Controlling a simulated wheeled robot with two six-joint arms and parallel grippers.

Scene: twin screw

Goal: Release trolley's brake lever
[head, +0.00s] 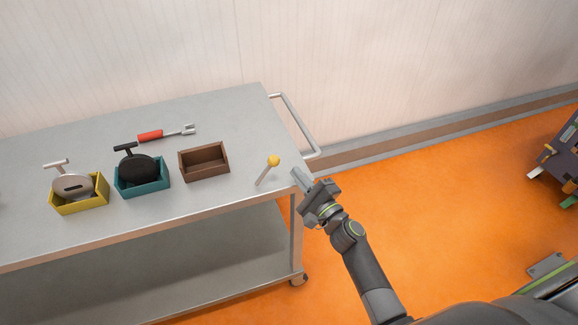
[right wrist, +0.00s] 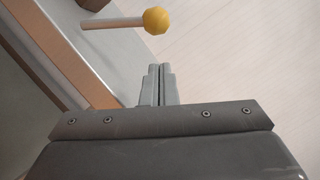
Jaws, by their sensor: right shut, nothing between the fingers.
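The trolley (head: 225,215) is a grey metal cart with a flat top and a lower shelf. Its brake lever (head: 267,170) is a pale rod with a yellow ball knob, standing tilted near the right end of the top. In the right wrist view the lever (right wrist: 115,22) shows beyond the fingertips, with its yellow knob toward the middle. My right gripper (head: 298,175) is shut and empty, just right of the lever at the trolley's right edge. Its closed fingers (right wrist: 159,84) are apart from the lever. My left gripper is not in view.
On the trolley top stand a yellow box (head: 92,203) with a grey-handled part, a teal box (head: 152,188) with a black part and an empty brown box (head: 205,163). A red-handled wrench (head: 151,136) lies behind. A push handle (head: 300,125) sticks out right. Orange floor is open at right.

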